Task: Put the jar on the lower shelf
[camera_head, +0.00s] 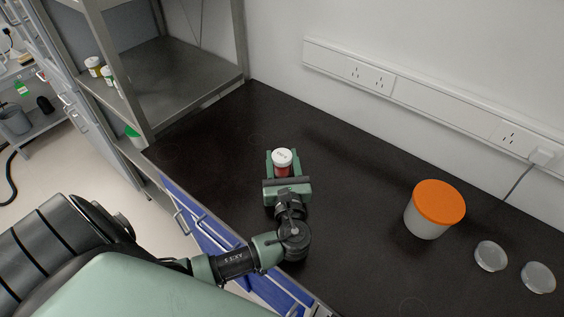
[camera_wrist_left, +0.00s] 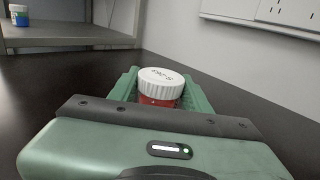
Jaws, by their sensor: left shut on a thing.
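A small jar (camera_head: 282,161) with a white lid and a red body is between the fingers of my left gripper (camera_head: 283,164), over the black counter. My left gripper is shut on the jar. The jar also shows in the left wrist view (camera_wrist_left: 161,87), upright, with dark writing on its lid; its lower part is hidden by the gripper. A grey metal shelf unit stands at the upper left, its lower shelf (camera_head: 180,75) broad and mostly bare. My right gripper is not in view.
Several small jars (camera_head: 100,72) stand at the shelf's left side. A white tub with an orange lid (camera_head: 437,205) and two clear dishes (camera_head: 491,256) sit on the counter at right. The counter (camera_head: 205,150) between jar and shelf is clear. A wall with sockets (camera_head: 370,77) bounds the back.

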